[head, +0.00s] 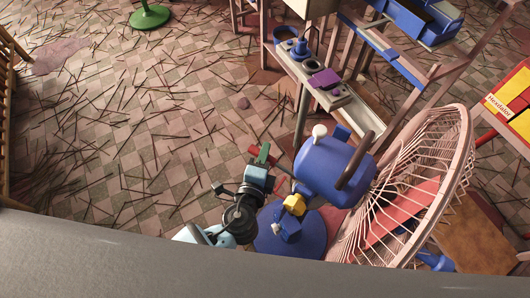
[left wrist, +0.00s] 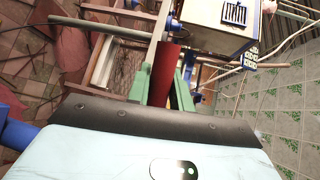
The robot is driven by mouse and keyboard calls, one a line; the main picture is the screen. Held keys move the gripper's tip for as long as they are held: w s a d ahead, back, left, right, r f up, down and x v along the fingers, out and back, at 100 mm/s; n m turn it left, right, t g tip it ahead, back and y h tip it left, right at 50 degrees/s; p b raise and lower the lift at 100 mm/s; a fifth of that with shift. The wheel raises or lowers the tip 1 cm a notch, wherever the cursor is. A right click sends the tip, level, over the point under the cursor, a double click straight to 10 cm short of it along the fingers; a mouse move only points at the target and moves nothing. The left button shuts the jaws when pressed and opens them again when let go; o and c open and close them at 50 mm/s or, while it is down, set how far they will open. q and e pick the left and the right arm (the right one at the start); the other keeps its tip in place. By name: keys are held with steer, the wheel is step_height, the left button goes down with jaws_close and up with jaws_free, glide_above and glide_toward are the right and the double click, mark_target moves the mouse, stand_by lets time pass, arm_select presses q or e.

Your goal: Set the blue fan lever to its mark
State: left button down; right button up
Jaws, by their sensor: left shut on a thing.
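The blue fan (head: 325,170) stands on the floor at centre right, with a round blue base (head: 290,235) and a large pale wire cage (head: 445,165) facing right. A white knob (head: 319,130) shows on its body and a yellow part (head: 295,204) on its stand. My left gripper (head: 263,154) is just left of the fan body. I cannot make out the lever's mark. My right gripper is not in view.
A wooden bench (head: 310,75) with a purple block (head: 324,79) and other parts stands behind the fan. A yellow and red sign (head: 510,100) is at far right. Sticks litter the tiled floor (head: 120,130) at left. A grey surface (head: 100,260) crosses the front.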

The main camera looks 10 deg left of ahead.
arm_select(q)
steer(key=shift+s+f, duration=0.1)
steer(key=c, duration=1.3)
jaws_free()
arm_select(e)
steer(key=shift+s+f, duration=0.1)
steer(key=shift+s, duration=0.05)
arm_select(q)
steer(key=shift+o, duration=0.2)
steer(key=shift+s, duration=0.1)
steer(key=v, duration=0.7)
steer(key=shift+s, duration=0.35)
steer(key=shift+a, duration=0.1)
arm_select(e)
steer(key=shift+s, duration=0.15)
